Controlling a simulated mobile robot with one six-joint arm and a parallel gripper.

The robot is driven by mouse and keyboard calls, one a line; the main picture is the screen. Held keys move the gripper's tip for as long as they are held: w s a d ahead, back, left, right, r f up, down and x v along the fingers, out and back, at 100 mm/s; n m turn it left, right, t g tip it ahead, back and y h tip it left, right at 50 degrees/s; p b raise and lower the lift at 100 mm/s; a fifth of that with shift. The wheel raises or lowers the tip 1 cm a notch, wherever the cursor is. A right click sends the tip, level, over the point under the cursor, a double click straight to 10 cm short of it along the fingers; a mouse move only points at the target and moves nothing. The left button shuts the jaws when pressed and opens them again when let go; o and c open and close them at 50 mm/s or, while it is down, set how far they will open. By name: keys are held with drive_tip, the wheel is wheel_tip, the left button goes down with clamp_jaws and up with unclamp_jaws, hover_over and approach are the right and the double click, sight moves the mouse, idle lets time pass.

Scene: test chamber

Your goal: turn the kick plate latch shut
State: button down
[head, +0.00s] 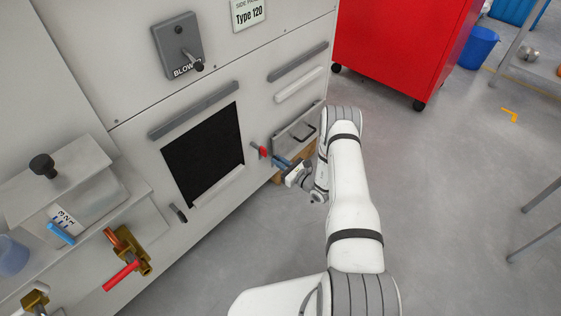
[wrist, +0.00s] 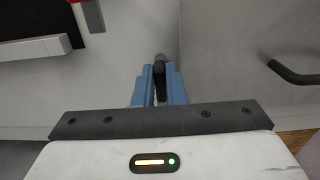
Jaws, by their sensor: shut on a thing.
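My gripper (head: 279,161) is low at the front of the grey-white cabinet. In the wrist view its two blue fingers (wrist: 160,84) are closed on a small dark latch (wrist: 160,61), whose rounded end shows between and just beyond the fingertips. The latch looks roughly in line with the fingers in that view. In the head view the fingers hide it. To its right is a grey panel (wrist: 222,60) with a black bar handle (wrist: 290,74); the handle also shows in the head view (head: 309,136).
A red-ended lever (head: 262,151) sits close left of my gripper. Further left are a black window (head: 203,155), a small dark latch (head: 178,212) and a brass valve with red handle (head: 122,275). A red cabinet (head: 395,45) stands behind.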

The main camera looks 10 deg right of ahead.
drive_tip(key=shift+w+d, duration=0.1)
drive_tip(key=shift+s+a+f+n+b, duration=0.15)
drive_tip(key=shift+n+b, duration=0.9)
drive_tip(key=shift+n, duration=1.9)
drive_tip(key=shift+a+f+n+b, duration=0.15)
drive_tip(key=shift+n+b, duration=0.9)
drive_tip(key=shift+n, duration=1.85)
drive_tip(key=shift+s+a+f+n+b, duration=0.15)
drive_tip(key=shift+n+b, duration=0.9)
drive_tip(key=shift+n, duration=1.9)
drive_tip(key=c, duration=1.5)
unclamp_jaws()
drive_tip(key=shift+s, duration=0.1)
drive_tip(key=p+v, duration=0.2)
drive_tip(key=v, duration=0.5)
drive_tip(key=shift+s+d, duration=0.2)
drive_tip(key=shift+s, duration=0.05)
